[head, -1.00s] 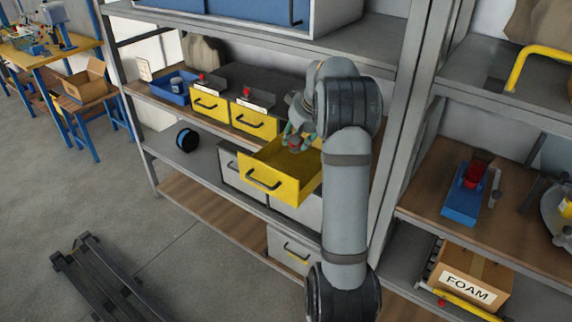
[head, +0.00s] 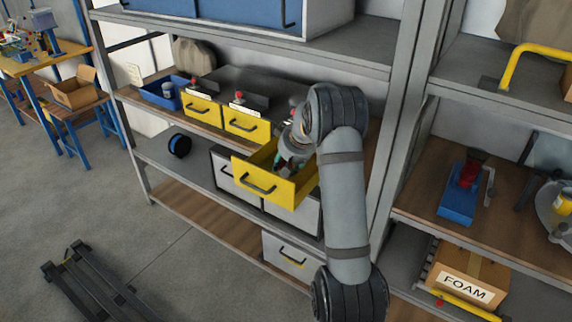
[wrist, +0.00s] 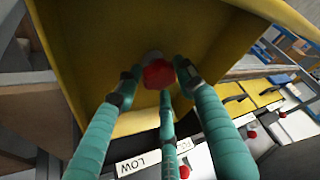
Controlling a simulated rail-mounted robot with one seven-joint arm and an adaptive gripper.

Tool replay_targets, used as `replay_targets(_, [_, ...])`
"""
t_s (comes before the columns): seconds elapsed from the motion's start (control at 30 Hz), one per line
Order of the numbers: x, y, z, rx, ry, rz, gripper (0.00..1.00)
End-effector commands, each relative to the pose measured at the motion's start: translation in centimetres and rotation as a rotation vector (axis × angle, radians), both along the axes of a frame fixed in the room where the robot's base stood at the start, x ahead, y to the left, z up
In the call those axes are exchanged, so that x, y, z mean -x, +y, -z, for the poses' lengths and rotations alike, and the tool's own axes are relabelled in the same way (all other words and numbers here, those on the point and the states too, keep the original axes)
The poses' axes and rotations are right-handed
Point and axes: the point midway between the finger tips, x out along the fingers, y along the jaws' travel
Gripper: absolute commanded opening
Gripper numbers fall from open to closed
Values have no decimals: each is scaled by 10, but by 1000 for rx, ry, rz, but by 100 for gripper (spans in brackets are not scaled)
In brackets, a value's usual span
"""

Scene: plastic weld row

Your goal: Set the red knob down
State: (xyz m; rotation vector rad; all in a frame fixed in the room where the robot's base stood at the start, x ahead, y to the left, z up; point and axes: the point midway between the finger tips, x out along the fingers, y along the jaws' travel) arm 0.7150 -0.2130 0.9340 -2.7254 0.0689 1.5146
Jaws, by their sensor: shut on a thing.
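The red knob (wrist: 158,73) is between the teal fingertips of my gripper (wrist: 155,80) in the wrist view, with a pale grey part showing just beyond it. My gripper is shut on it. In the head view my gripper (head: 284,164) reaches down into the pulled-out yellow drawer (head: 258,186). The drawer's yellow inside (wrist: 95,45) surrounds the knob in the wrist view. I cannot tell whether the knob touches the drawer floor. The knob is hidden in the head view.
Two shut yellow drawers (head: 246,125) stand to the left, with other red knobs (head: 239,95) above them. A blue bin (head: 160,93) is farther left. White drawers (head: 226,172) lie below the open one. A shelf upright (head: 402,130) stands right of my arm.

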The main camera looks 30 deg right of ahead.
Motion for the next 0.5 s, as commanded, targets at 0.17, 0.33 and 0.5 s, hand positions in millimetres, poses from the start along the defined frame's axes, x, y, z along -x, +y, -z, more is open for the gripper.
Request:
replay_targets(0.17, [0, 0, -1, 0, -2, 0, 11])
replay_targets(0.33, [0, 0, 1, 1, -1, -1, 40])
replay_targets(0.5, [0, 0, 1, 0, -1, 0, 50])
